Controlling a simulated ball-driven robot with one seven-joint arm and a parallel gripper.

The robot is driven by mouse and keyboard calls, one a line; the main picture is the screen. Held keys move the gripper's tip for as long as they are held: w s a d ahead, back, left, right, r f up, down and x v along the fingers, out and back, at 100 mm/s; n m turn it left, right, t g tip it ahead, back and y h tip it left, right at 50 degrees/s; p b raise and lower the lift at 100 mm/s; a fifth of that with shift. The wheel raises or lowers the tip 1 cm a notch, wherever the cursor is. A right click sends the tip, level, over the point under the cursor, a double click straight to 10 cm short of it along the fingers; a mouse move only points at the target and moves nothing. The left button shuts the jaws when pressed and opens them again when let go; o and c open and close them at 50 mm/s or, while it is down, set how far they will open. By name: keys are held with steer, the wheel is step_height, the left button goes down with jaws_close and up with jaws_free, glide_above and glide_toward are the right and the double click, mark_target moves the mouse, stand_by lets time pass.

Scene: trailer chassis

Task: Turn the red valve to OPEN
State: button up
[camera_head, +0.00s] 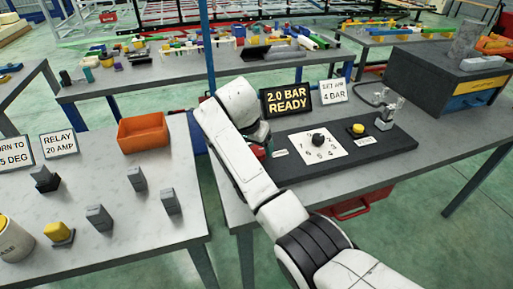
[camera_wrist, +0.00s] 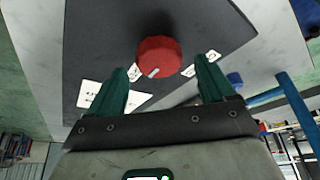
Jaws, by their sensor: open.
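The red valve (camera_wrist: 158,55) is a round red knob with a pale pointer mark, on a dark panel in the wrist view. Small white labels (camera_wrist: 131,72) flank it, too small to read surely. My gripper (camera_wrist: 168,66) has its two green fingers spread, one towards each side of the knob. The knob shows between and beyond the fingertips, and I see no clear contact. In the head view my gripper (camera_head: 264,148) is over the left end of the dark panel (camera_head: 385,160), and my arm mostly hides the valve there.
On the panel are a black dial (camera_head: 318,140) on a numbered white plate and a yellow button (camera_head: 357,129). Behind stand a display (camera_head: 286,98) reading "2.0 BAR READY" and a "4 BAR" sign (camera_head: 333,91). An orange bin (camera_head: 143,132) is on the left table.

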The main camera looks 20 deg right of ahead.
steer(key=v, duration=0.8)
steer(key=shift+r+b, duration=0.3)
steer(key=shift+b, duration=0.05)
steer(key=shift+s+a+f, duration=0.1)
steer(key=shift+s, duration=0.15)
